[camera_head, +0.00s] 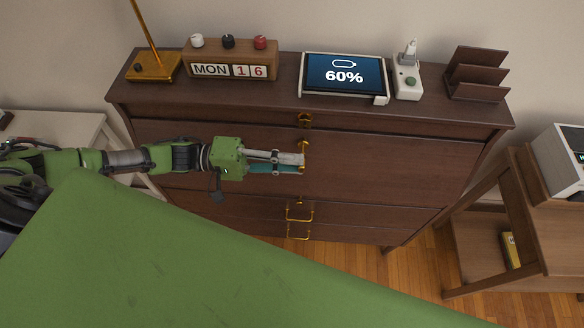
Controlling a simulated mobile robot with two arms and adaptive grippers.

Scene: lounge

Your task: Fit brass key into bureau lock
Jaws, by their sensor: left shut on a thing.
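The dark wooden bureau (400,160) stands against the wall, its front panel closed. A small brass fitting (305,119), which looks like the lock, sits at the top middle of the front. My left gripper (302,161) reaches in from the left, in front of the panel and a little below this fitting. It is shut on a small brass piece, which looks like the brass key (304,148); its upper end shows at the fingertips, and the fingers hide part of it. The key appears apart from the fitting; its distance from the panel is unclear. My right gripper is out of view.
A brass lamp base (153,68), calendar block (230,62), tablet (345,77), white charger (406,78) and wooden letter rack (477,73) stand on the bureau top. Brass drawer handles (299,211) stick out below. A wooden side table (525,205) stands at right.

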